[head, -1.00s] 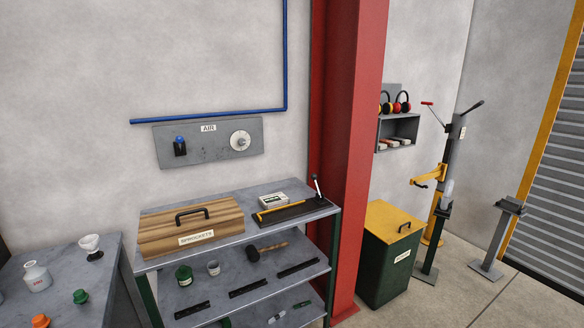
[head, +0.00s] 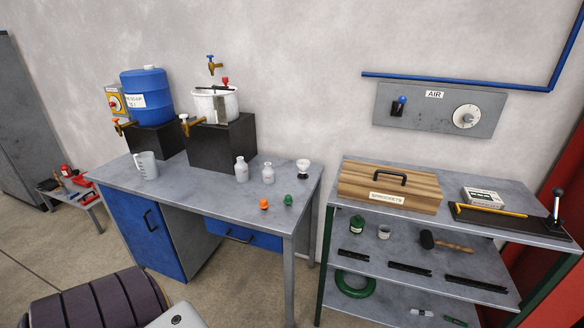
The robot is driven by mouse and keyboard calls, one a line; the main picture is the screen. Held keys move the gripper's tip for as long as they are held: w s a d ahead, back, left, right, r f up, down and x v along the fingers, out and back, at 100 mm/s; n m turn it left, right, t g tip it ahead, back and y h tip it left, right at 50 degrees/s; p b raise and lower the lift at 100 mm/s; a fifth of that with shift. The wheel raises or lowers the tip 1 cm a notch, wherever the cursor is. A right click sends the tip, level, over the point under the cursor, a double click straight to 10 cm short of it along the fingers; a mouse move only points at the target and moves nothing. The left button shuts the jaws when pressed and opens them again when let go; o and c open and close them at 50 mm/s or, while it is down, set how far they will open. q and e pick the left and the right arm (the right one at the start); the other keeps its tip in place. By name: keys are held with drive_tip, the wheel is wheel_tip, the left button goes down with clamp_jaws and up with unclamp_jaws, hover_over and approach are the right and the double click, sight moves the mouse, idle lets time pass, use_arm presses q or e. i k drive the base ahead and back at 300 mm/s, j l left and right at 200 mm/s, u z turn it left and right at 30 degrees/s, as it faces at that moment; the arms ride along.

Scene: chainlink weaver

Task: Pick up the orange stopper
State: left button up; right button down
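The orange stopper (head: 264,204) stands on the grey workbench (head: 185,188) near its front right, in the head view. A green stopper (head: 288,200) stands just to its right. Two pale bottles, one (head: 241,169) and another (head: 268,173), stand behind the stoppers. A white funnel-like cup on a dark base (head: 303,168) stands at the bench's right end. Neither of my grippers is in view.
A blue barrel (head: 147,95) and a white pot (head: 214,105) with taps sit on black blocks at the back. A clear jug (head: 147,165) stands left on the bench. A shelf unit with a wooden box (head: 391,187) stands right. A dark ribbed seat (head: 100,303) is in front.

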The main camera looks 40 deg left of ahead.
sight(264, 204)
drive_tip(key=u, duration=0.8)
